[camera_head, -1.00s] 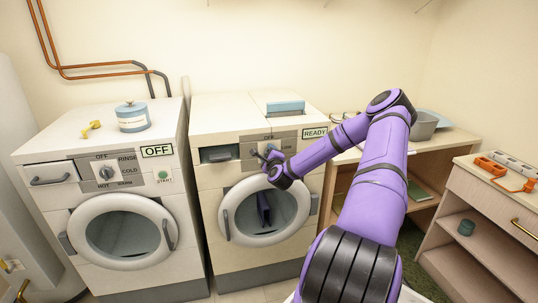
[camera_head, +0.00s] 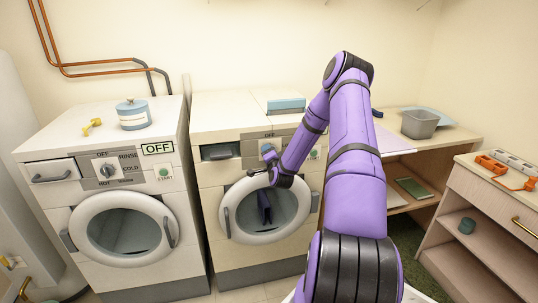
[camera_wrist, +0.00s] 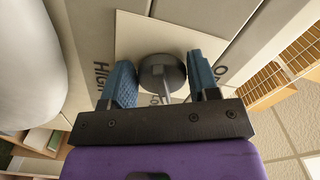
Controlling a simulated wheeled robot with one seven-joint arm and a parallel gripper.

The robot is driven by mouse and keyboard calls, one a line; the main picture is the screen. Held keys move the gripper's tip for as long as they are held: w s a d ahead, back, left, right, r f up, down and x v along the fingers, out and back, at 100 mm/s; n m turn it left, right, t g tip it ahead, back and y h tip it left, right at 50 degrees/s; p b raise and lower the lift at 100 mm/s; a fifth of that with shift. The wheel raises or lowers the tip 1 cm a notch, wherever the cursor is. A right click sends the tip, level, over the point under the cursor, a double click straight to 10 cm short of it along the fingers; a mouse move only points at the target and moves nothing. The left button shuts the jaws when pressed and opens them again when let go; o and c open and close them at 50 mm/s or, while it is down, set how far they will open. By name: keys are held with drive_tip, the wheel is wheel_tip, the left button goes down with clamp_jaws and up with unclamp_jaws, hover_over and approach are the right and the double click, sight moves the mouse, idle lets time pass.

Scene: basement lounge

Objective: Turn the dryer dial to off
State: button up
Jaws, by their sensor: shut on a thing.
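The dryer (camera_head: 232,262) is the right-hand white machine, with a grey control panel marked OFF at the top. My gripper (camera_head: 268,156) reaches that panel from the front right. In the wrist view, the dark round dial (camera_wrist: 153,72) with a pale pointer lies between the two blue fingers of my gripper (camera_wrist: 164,76), which are shut on it. Lettering reading HIGH shows left of the dial, and part of another word shows at the right. In the head view the dial is mostly hidden by my gripper, and my arm covers the READY label.
The washer (camera_head: 60,205) stands left of the dryer, its sign reading OFF. A dark cloth (camera_head: 264,207) shows at the dryer's round door. A wooden table (camera_head: 455,137) with a grey bin (camera_head: 419,125) stands right. A drawer cabinet (camera_head: 490,205) is at the far right.

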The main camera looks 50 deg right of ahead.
drive_tip(key=n, duration=0.6)
drive_tip(key=shift+s+d+f, duration=0.1)
drive_tip(key=shift+d+f, duration=0.05)
drive_tip(key=shift+f, duration=0.15)
drive_tip(key=n, duration=0.6)
drive_tip(key=shift+s+d+f+n, duration=0.15)
drive_tip(key=shift+s+d+n, duration=0.1)
drive_tip(key=shift+d+n, duration=0.05)
drive_tip(key=o, duration=0.9)
drive_tip(key=v, duration=1)
drive_tip(key=shift+s+a, duration=0.15)
drive_tip(key=shift+s, duration=0.2)
